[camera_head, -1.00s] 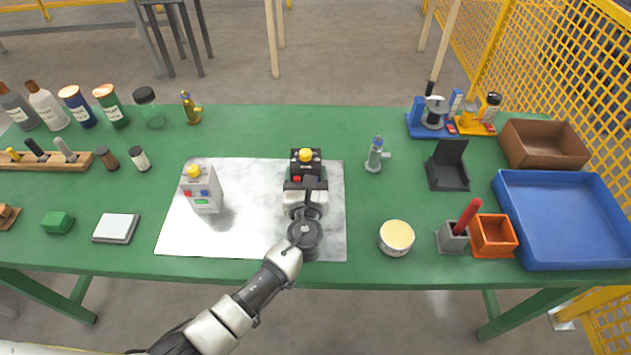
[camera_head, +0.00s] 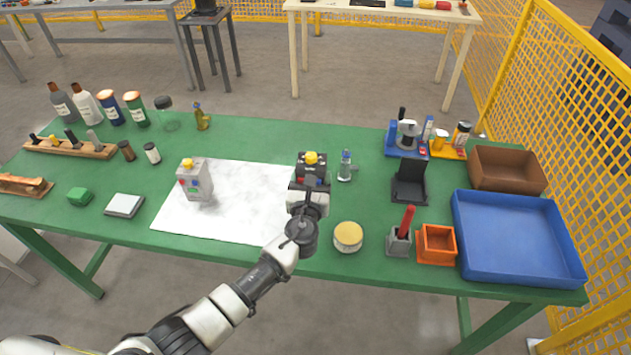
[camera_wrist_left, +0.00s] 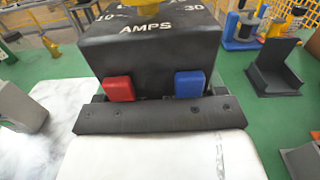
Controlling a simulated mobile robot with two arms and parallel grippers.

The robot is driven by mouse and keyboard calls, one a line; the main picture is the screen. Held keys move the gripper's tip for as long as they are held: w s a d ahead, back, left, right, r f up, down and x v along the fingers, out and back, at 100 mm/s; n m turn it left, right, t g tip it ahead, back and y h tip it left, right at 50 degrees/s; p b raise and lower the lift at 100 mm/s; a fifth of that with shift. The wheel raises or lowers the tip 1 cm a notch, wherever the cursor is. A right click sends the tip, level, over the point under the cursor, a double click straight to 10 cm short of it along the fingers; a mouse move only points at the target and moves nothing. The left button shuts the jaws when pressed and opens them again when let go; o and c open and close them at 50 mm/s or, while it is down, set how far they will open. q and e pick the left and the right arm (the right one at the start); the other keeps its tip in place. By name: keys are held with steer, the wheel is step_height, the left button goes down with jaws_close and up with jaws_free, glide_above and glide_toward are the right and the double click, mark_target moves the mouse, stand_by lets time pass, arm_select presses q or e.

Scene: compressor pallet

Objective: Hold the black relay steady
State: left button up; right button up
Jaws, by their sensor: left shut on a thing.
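The black relay (camera_head: 313,168), a block with a yellow knob on top, is near the right edge of the white sheet (camera_head: 245,205). My left gripper (camera_head: 309,186) is shut on its near side. In the left wrist view the relay (camera_wrist_left: 150,48) fills the top middle, upright, with "AMPS" lettering and red and blue terminals just beyond my dark jaw bar. The relay's base is hidden, so I cannot tell whether it touches the sheet. My right gripper is not in view.
A grey relay (camera_head: 195,182) stands on the sheet's left part. A small bottle (camera_head: 345,167) stands close right of the black relay. A round tin (camera_head: 348,237), orange box (camera_head: 436,246) and blue tray (camera_head: 518,240) lie further right. The sheet's middle is clear.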

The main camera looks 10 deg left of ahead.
arm_select(q)
steer(key=shift+w+a, duration=0.1)
steer(key=shift+a, duration=0.05)
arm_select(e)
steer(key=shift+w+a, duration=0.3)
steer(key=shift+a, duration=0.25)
arm_select(q)
steer(key=shift+f, duration=0.15)
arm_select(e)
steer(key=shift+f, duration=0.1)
arm_select(q)
steer(key=shift+f+b, duration=0.5)
steer(key=shift+b, duration=0.1)
steer(key=shift+f+b, duration=4.6)
steer(key=shift+f, duration=0.35)
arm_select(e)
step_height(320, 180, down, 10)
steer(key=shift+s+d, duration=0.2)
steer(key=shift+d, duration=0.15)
arm_select(q)
steer(key=shift+r, duration=0.1)
